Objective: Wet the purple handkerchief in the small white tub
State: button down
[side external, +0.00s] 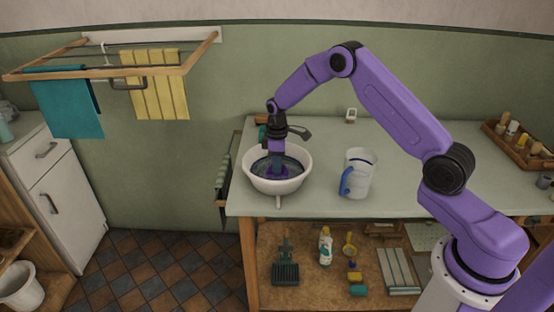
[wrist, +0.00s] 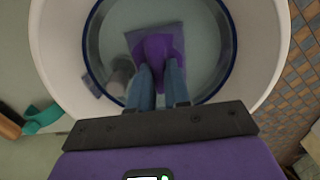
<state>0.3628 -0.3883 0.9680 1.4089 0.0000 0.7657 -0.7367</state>
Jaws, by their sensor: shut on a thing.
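The white tub (side external: 292,183) stands at the left end of the counter, and its pale wall (wrist: 52,50) fills much of the wrist view. A dark blue ring runs round its inside. My gripper (side external: 277,170) points down into the tub. In the wrist view its two blue fingers (wrist: 159,72) are shut on the purple handkerchief (wrist: 155,48). The cloth is bunched at the fingertips, with a flatter, duller purple part spread around it inside the ring. The tub's inside looks bluish in the side view, like water; I cannot tell the depth.
A clear jug with a blue handle (side external: 358,175) stands right of the tub. A wooden drying rack (side external: 120,75) with teal (side external: 65,103) and yellow cloths hangs at the upper left. A wooden tray (side external: 520,140) with bottles is at the far right. The counter's middle is largely clear.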

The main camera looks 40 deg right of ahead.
jog(key=shift+f, duration=0.3)
dwell(0.5)
jog(key=shift+w+a, duration=0.5)
jog(key=shift+w, duration=0.05)
jog(key=shift+s+d, duration=1)
jog(key=shift+s, duration=0.1)
